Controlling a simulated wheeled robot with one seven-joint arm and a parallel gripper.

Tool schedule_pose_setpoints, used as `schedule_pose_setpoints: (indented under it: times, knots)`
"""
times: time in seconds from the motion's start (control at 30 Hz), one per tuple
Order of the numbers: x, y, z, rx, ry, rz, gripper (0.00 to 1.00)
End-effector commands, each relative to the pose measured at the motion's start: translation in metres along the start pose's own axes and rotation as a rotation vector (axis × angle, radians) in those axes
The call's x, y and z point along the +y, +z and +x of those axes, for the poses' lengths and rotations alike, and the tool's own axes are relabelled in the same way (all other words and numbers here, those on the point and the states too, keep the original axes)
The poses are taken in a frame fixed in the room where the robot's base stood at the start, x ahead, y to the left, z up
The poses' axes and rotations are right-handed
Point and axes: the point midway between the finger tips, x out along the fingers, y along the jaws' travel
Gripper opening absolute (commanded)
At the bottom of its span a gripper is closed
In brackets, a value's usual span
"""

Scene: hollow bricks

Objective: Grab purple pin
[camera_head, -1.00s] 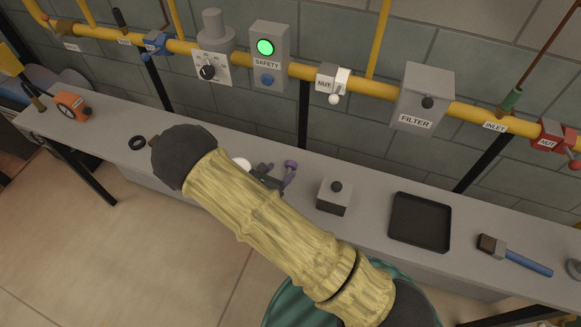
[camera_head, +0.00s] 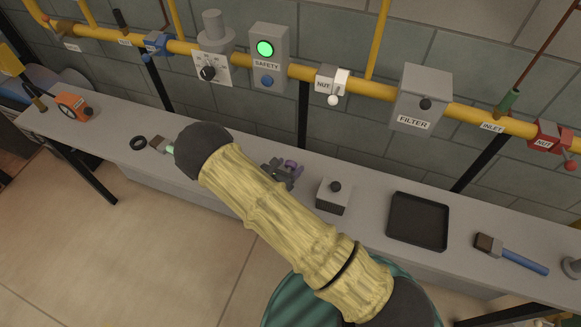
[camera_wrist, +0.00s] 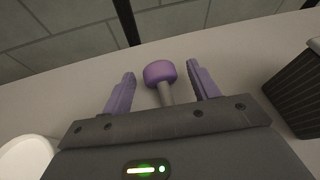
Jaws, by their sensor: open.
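The purple pin (camera_wrist: 160,73) has a round purple head on a grey shaft and stands on the bench in the wrist view. My gripper (camera_wrist: 161,80) is open, with its two purple fingers on either side of the pin and gaps showing on both sides. The foot of the shaft is hidden behind the gripper body. In the head view my gripper (camera_head: 284,170) is small and partly hidden behind my arm.
A grey box with a black knob (camera_head: 334,197) stands just right of my gripper. A white round object (camera_wrist: 27,158) is at lower left in the wrist view. Pipes run along the wall behind.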

Motion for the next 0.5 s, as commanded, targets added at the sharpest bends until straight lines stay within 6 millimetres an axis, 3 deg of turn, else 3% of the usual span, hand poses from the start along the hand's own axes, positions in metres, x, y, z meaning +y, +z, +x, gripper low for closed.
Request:
schedule_pose_setpoints:
  times: [0.13, 0.37, 0.5]
  knots:
    - [-0.0001, 0.0001, 0.0000, 0.000, 0.000, 0.000, 0.56]
    - [0.0002, 0.0001, -0.0004, 0.000, 0.000, 0.000, 0.12]
    - [0.0003, 0.0002, -0.0004, 0.000, 0.001, 0.000, 0.12]
